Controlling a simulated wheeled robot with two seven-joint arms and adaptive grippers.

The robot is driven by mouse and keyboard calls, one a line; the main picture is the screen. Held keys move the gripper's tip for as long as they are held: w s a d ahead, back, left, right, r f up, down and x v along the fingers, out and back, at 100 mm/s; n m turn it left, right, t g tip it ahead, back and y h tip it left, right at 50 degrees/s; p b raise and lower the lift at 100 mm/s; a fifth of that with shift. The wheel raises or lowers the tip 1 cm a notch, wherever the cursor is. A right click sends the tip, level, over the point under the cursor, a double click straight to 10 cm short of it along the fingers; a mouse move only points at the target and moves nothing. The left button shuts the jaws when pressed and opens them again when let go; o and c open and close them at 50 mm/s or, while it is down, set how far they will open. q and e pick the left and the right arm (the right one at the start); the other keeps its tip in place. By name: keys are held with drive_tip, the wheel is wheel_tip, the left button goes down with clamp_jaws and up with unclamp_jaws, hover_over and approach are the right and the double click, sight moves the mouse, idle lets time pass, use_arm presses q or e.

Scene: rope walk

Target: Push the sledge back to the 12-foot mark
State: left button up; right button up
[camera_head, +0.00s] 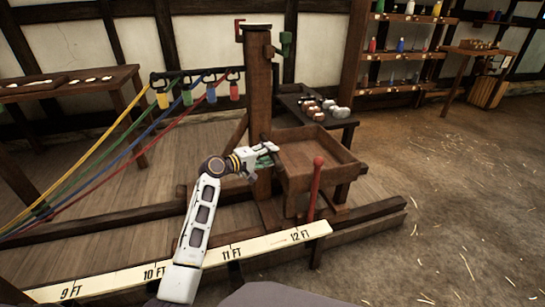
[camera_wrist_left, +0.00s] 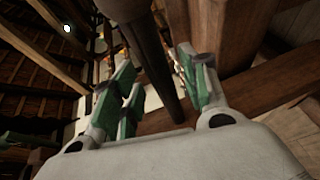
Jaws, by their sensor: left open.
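The sledge is a wooden frame with a tall post (camera_head: 262,95) and an open tray (camera_head: 320,157), standing between low rails. A pale foot scale (camera_head: 215,257) runs along the front rail, with marks from 9 FT to 12 FT. My left gripper (camera_head: 270,150) is at the post, left of the tray. In the left wrist view its green-padded fingers (camera_wrist_left: 160,78) are open with a dark round bar (camera_wrist_left: 152,50) between them. Contact with the bar cannot be told. My right gripper is out of view.
Yellow, green, blue and red strands (camera_head: 130,140) stretch from hooks on the post's left to the lower left. A dark bench (camera_head: 330,110) with metal pieces stands behind the tray. A side table (camera_head: 70,85) is at the left. The floor (camera_head: 465,200) at the right is open.

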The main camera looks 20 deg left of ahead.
use_arm(q)
drive_tip(key=shift+b+x, duration=0.3)
drive_tip(key=shift+x, duration=0.8)
clamp_jaws()
